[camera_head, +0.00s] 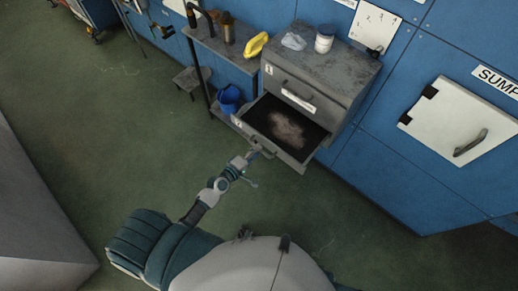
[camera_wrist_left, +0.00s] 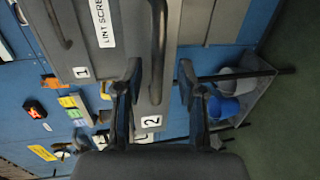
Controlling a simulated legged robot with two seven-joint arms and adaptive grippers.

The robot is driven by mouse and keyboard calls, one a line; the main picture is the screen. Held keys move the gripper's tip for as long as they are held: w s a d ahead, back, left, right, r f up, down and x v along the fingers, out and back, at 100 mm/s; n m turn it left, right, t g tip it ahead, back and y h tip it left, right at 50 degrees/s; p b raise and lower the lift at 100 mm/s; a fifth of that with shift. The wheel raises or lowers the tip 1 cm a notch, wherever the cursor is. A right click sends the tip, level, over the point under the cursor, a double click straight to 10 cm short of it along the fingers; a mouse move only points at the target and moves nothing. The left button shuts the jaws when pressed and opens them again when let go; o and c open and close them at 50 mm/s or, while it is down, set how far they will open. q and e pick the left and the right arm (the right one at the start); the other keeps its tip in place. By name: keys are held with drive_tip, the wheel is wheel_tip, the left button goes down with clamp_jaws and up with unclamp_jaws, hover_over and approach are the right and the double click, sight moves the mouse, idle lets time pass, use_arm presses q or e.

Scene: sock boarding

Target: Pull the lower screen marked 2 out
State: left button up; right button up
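The grey cabinet (camera_head: 330,72) stands against the blue wall. Its lower screen, marked 2 (camera_head: 298,158), sticks out like an open drawer, with a pale patch of lint (camera_head: 287,130) on its dark bed. The upper screen, marked 1 (camera_head: 300,92), is in. My left gripper (camera_head: 258,151) is at the lower screen's front, by its handle. In the left wrist view the fingers (camera_wrist_left: 159,75) are spread apart, with the dark handle (camera_wrist_left: 157,45) between them and gaps showing on both sides. The label 2 (camera_wrist_left: 151,121) shows between the fingers. My right gripper is not in view.
A blue bucket (camera_head: 229,98) stands on a low shelf left of the cabinet. A yellow item (camera_head: 256,44) and bottles stand above it. A white tub (camera_head: 325,38) and a pale cloth (camera_head: 294,41) lie on the cabinet top. The green floor in front is clear.

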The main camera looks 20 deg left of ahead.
use_arm(q)
drive_tip(key=v, duration=0.9)
drive_tip(key=shift+s+a, duration=0.15)
drive_tip(key=shift+s, duration=0.1)
drive_tip(key=s+f+m+g+y, duration=0.1)
drive_tip(key=s+f+m+g, duration=0.25)
drive_tip(key=f, duration=0.65)
drive_tip(key=s+f+m+g+y, duration=0.1)
drive_tip(key=s+f+m+g, duration=0.2)
drive_tip(key=f, duration=0.6)
drive_tip(key=s+f+m+g+y, duration=0.3)
drive_tip(key=s+f+m+g, duration=0.3)
drive_tip(key=s+f, duration=1.1)
drive_tip(key=m, duration=0.4)
drive_tip(key=shift+d+g, duration=0.35)
drive_tip(key=shift+d, duration=0.05)
